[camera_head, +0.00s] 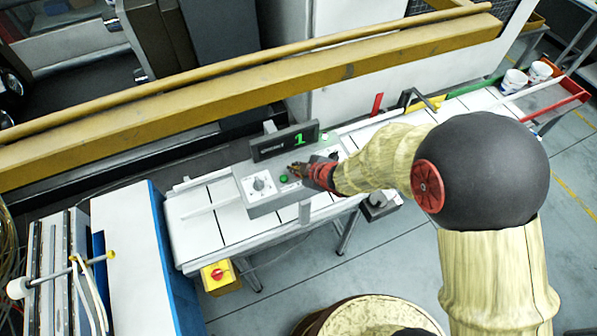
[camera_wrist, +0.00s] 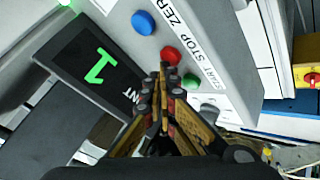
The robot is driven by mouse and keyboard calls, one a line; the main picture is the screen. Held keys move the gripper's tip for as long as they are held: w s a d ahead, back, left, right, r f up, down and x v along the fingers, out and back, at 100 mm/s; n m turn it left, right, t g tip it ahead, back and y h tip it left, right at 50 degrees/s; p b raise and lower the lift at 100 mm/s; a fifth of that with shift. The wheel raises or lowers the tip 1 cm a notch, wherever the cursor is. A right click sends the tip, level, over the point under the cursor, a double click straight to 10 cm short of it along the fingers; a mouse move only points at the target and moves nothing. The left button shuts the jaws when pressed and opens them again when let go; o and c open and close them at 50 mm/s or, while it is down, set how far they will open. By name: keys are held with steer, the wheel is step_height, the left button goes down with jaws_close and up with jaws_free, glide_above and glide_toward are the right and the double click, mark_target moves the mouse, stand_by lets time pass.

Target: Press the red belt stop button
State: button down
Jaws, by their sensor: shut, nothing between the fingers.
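The red button (camera_wrist: 170,55) sits on the grey control panel (camera_wrist: 200,30) between a blue button (camera_wrist: 143,22) and a green button (camera_wrist: 190,81), beside the printed words START, STOP and ZERO. My gripper (camera_wrist: 164,68) is shut and empty, its fingertips at the lower edge of the red button in the wrist view and overlapping it slightly. I cannot tell whether they touch it. In the head view my gripper (camera_head: 296,167) is over the panel, just right of the green button (camera_head: 284,178), and the red button is hidden.
A display (camera_head: 285,142) reading a green 1 stands behind the buttons. A selector knob (camera_head: 258,184) is at the panel's left. A yellow box with a red knob (camera_head: 218,274) hangs below the conveyor. A yellow beam (camera_head: 240,84) crosses behind. White cups (camera_head: 514,80) stand far right.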

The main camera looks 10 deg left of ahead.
steer(key=shift+f+b, duration=0.4)
steer(key=shift+f, duration=0.05)
stand_by(0.3)
steer(key=shift+r, duration=0.1)
stand_by(0.3)
steer(key=shift+r+p, duration=0.8)
steer(key=shift+r, duration=0.05)
steer(key=shift+r, duration=0.1)
step_height(320, 180, up, 5)
steer(key=p, duration=0.4)
stand_by(0.3)
